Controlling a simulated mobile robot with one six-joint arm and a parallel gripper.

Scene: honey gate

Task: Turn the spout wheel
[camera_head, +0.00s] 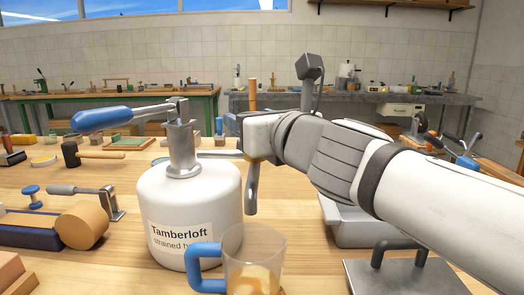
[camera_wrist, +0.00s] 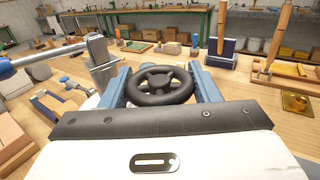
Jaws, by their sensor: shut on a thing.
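The white honey tank (camera_head: 185,205), labelled "Tamberloft strained honey", stands on the wooden bench. It has a grey metal neck (camera_head: 182,150) and a blue-handled lever (camera_head: 105,118) pointing left. The black spout wheel (camera_wrist: 160,85) shows in the wrist view between the two blue fingers of my gripper (camera_wrist: 160,90), which is shut on it. In the head view my gripper (camera_head: 248,138) is at the tank's right side and hides the wheel. A grey curved piece, perhaps the spout, (camera_head: 252,188) hangs below it. A clear cup (camera_head: 255,260) with a blue handle and amber contents stands in front.
A grey tray (camera_head: 350,230) and a metal plate with a dark handle (camera_head: 405,275) lie to the right, under my arm. A clamp-like tool with a wooden disc (camera_head: 82,225) is left of the tank. A mallet (camera_head: 72,155) lies behind. Bare bench shows left of the tank.

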